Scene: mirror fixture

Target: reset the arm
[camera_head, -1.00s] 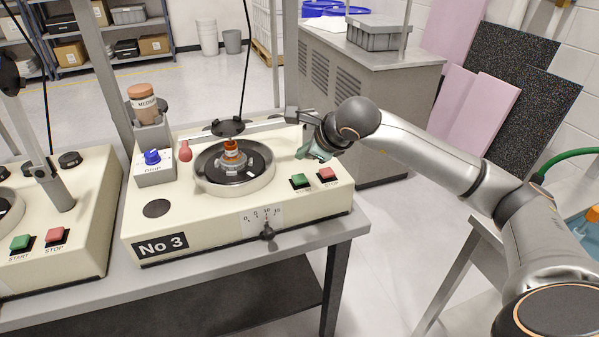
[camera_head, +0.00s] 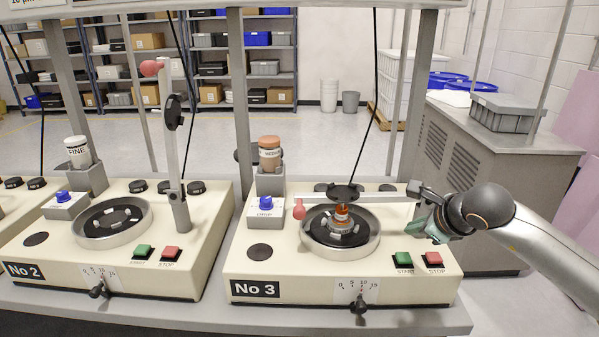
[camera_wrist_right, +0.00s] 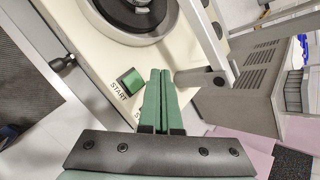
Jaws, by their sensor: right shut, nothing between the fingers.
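Machine No 3 (camera_head: 270,229) has its arm (camera_head: 389,198) lowered, lying roughly level over the round bowl (camera_head: 314,236). A red knob (camera_head: 299,209) is at the arm's left end, and a black disc (camera_head: 343,191) sits above the orange-topped piece (camera_head: 342,213) in the bowl. The arm's pivot end is at the right, partly hidden by my wrist; it also shows in the wrist view (camera_wrist_right: 203,77). My right gripper (camera_head: 436,231) is beside that end, above the STOP button. Its green fingers (camera_wrist_right: 160,75) are shut and empty. My left gripper is out of view.
Machine No 2 (camera_head: 210,240) at left has its arm (camera_head: 171,130) upright. Green START (camera_head: 403,258) and red STOP (camera_head: 433,258) buttons lie just below my gripper. A grey cabinet (camera_head: 500,150) stands behind right. A grey upright (camera_head: 239,110) rises behind the machines.

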